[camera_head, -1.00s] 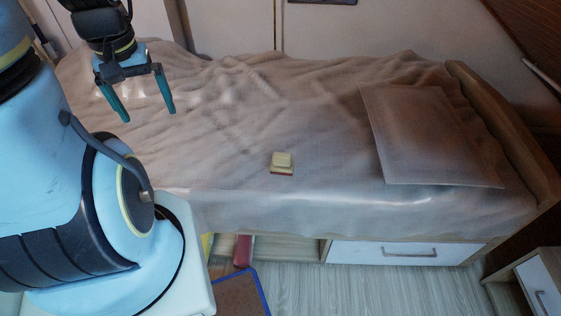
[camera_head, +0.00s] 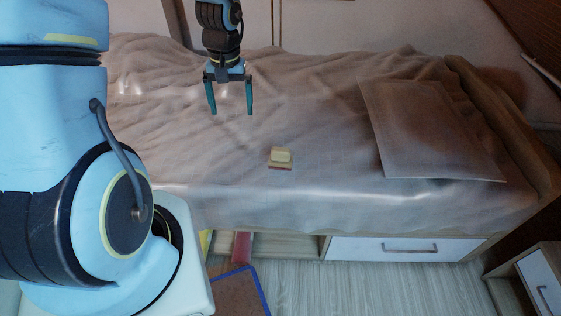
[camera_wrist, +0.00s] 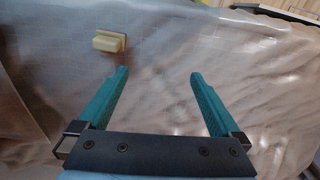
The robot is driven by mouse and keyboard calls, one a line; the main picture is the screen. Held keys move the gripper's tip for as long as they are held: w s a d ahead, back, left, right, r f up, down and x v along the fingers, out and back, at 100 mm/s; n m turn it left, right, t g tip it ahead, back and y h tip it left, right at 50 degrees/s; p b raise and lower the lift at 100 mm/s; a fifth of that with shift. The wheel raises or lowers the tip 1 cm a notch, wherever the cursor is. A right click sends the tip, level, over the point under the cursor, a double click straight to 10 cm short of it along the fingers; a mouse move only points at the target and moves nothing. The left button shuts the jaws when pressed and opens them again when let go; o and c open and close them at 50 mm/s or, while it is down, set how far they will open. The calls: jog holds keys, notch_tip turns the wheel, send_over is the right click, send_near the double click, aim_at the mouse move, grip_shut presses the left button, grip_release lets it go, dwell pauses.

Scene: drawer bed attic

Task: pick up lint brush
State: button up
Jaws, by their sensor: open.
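The lint brush (camera_head: 280,157) is a small cream block with a darker reddish-brown base. It lies on the bed cover near the bed's front edge, about midway along. My gripper (camera_head: 231,112) is open and empty, fingers pointing down, above the bed and up and left of the brush in the head view. In the wrist view the brush (camera_wrist: 110,41) is beyond the fingertips and toward the upper left, apart from them. My open teal fingers (camera_wrist: 158,72) have only bed cover between them.
The rumpled bed cover (camera_head: 175,120) has free room around the brush. A flat pillow (camera_head: 430,130) lies to the right. Below the bed are a white drawer (camera_head: 375,250), a red object (camera_head: 242,248) and a blue-edged item (camera_head: 240,290). A small cabinet (camera_head: 540,285) stands at lower right.

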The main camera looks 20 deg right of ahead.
jog(key=m, duration=0.1)
send_over(281, 149)
jog(key=shift+g, duration=0.3)
notch_tip(281, 149, down, 10)
jog(key=shift+w+r+b, duration=0.1)
jog(key=shift+w+b, duration=0.05)
jog(key=shift+b, duration=0.2)
jog(key=shift+m, duration=0.3)
notch_tip(281, 149, down, 5)
jog(key=shift+r, duration=0.15)
jog(key=shift+f+p, duration=0.9)
jog(key=shift+f, duration=2.05)
jog(key=c, duration=1.2)
notch_tip(281, 149, up, 10)
jog(key=shift+r+b, duration=0.1)
jog(key=shift+b, duration=0.55)
